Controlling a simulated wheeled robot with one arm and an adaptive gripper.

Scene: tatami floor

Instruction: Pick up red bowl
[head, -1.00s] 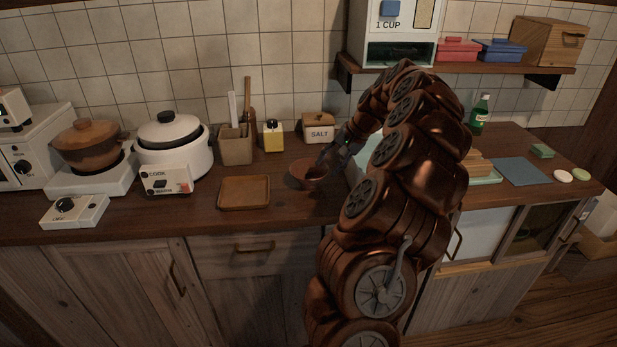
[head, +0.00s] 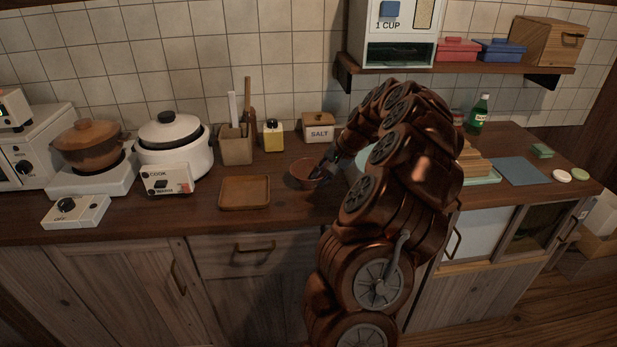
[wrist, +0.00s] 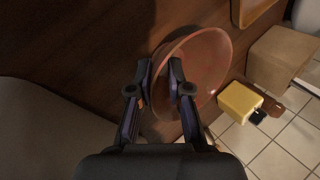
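The red bowl (head: 301,172) stands on the wooden counter in the head view, between the square tray and my arm. My gripper (head: 327,167) is low at the bowl's right side. In the wrist view, the bowl (wrist: 208,62) shows its rim and inside. My gripper's fingers (wrist: 160,75) straddle the near part of its rim, the left finger outside and the right finger over the inside. A gap shows between the fingers, so the gripper looks open. Whether either finger touches the bowl wall is not clear.
A square wooden tray (head: 244,206) lies left of the bowl. Behind are a utensil holder (head: 236,150), a yellow bottle (head: 273,142) and a salt box (head: 319,134). A white rice cooker (head: 174,150) stands further left. My arm hides part of the counter's right side.

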